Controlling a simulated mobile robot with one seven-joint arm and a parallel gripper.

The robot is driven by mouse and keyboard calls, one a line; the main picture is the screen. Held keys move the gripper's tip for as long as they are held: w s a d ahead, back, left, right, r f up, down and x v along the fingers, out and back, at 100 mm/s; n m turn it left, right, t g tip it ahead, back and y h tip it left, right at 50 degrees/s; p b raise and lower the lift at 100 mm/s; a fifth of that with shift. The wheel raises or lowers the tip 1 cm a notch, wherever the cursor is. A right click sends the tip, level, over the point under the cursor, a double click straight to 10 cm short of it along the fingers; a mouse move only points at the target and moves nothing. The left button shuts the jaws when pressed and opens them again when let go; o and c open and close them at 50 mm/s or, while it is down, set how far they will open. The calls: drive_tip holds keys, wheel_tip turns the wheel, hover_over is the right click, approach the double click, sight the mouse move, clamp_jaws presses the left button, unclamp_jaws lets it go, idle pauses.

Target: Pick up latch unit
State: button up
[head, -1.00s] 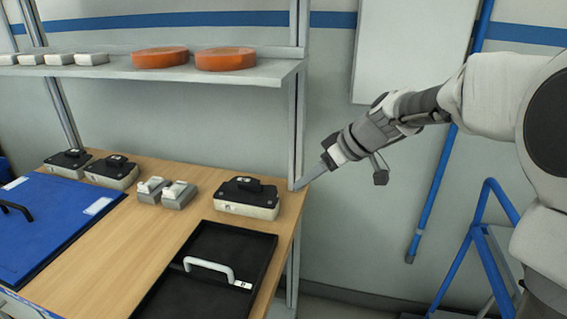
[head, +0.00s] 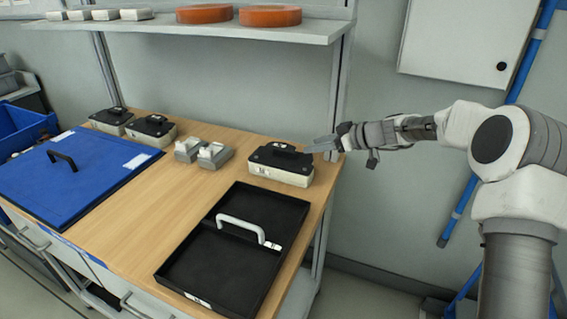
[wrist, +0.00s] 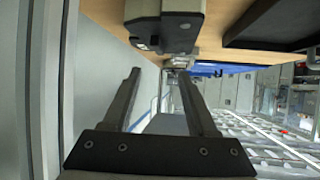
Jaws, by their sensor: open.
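A white box with a black top and a raised black bar, which looks like a latch unit (head: 281,166), sits at the right end of the wooden table. Two similar boxes (head: 152,130) (head: 111,120) stand at the far left. No label tells which is meant. My gripper (head: 322,144) is open and empty, just right of the right-hand box near its top, at the table's right edge. In the wrist view, its spread fingers (wrist: 161,76) have nothing between them. Part of that box (wrist: 170,28) shows beyond the fingertips, at the top.
Two small grey blocks with white parts (head: 203,153) stand left of the box. A black tray (head: 190,284) with a light handle lies in front, a blue lidded case (head: 95,182) at left. A shelf (head: 190,30) hangs above; its post (head: 338,95) is close to my gripper.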

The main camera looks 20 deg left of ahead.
sight(287, 150)
drive_tip(key=x, duration=1)
drive_tip(key=shift+w+f+p, duration=0.25)
drive_tip(key=shift+p, duration=0.05)
drive_tip(key=shift+d, duration=0.1)
drive_tip(key=shift+c, duration=0.3)
clamp_jaws()
idle(0.6)
